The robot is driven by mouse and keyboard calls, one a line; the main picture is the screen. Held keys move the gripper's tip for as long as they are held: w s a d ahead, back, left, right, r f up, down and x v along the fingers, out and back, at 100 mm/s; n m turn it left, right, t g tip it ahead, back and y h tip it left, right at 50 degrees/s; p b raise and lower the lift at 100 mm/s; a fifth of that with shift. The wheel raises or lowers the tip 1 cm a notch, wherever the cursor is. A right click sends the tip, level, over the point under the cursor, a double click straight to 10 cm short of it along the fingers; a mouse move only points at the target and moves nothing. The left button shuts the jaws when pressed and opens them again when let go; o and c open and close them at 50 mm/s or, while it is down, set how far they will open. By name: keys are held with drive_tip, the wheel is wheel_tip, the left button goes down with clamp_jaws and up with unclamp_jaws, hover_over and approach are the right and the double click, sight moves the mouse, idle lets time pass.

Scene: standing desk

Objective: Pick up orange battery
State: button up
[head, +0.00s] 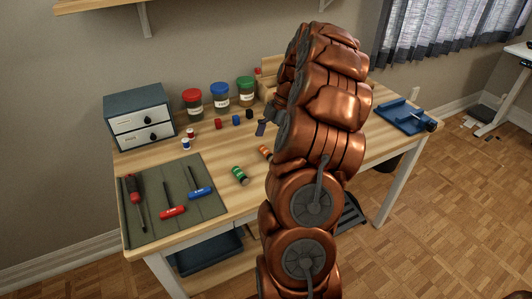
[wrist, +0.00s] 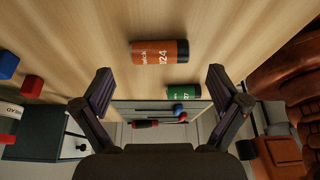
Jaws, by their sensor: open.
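The orange battery (wrist: 148,52) lies on its side on the wooden desk, with a black end on the right. It shows beyond and between my fingertips in the wrist view, apart from them. In the head view the orange battery (head: 265,152) lies just left of my arm, partly hidden by it. My gripper (wrist: 160,76) is open and empty, its two dark fingers spread wide. In the head view part of my gripper (head: 263,126) shows above the desk, behind the orange battery; the arm hides the rest.
A green battery (head: 239,175) lies left of the orange one. A drawer box (head: 140,120), lidded jars (head: 220,95) and small red and blue blocks stand behind. A blue tray (head: 405,117) is at right.

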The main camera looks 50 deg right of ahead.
drive_tip(key=shift+x, duration=1.15)
drive_tip(key=c, duration=1.3)
